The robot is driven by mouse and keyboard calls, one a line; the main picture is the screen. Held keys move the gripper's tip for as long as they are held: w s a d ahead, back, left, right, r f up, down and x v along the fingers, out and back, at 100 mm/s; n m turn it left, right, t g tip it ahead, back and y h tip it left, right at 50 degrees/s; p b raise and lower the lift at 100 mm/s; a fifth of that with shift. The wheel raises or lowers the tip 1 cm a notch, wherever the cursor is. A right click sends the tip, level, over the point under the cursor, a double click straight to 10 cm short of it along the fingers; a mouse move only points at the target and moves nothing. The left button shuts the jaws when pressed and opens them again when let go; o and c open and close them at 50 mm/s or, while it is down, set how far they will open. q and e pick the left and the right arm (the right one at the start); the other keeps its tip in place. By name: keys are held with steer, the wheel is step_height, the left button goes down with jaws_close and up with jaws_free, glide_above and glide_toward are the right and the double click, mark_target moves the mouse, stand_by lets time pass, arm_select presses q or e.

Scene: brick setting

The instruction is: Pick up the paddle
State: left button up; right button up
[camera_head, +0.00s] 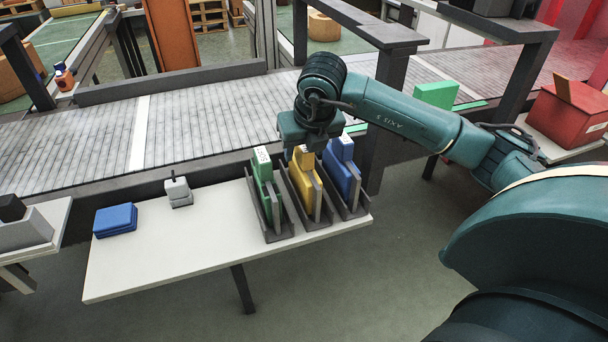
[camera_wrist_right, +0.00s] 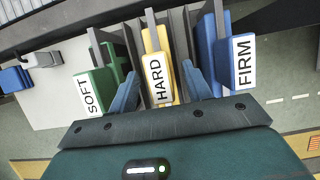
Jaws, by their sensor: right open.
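Three paddles stand upright in dark grey slotted holders on the white table: a green one (camera_head: 264,185) labelled SOFT, a yellow one (camera_head: 303,182) labelled HARD and a blue one (camera_head: 342,170) labelled FIRM. The labels read clearly in the right wrist view, on the green (camera_wrist_right: 88,92), yellow (camera_wrist_right: 158,75) and blue (camera_wrist_right: 240,62) paddles. My right gripper (camera_head: 303,145) is over the yellow paddle and hides part of its top. In the wrist view its open fingers (camera_wrist_right: 162,85) lie on either side of the yellow paddle. My left gripper is not in view.
A blue block (camera_head: 115,219) and a small grey device (camera_head: 177,191) stand on the left of the white table (camera_head: 190,262). A roller conveyor (camera_head: 190,128) runs behind. A dark frame post (camera_head: 385,110) rises close to the blue paddle. The table's front left is clear.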

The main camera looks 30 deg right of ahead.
steer(key=shift+w+d+f, duration=0.1)
steer(key=shift+w+f, duration=0.15)
steer(key=shift+f, duration=0.45)
steer(key=shift+c, duration=0.3)
jaws_close()
steer(key=shift+r, duration=0.1)
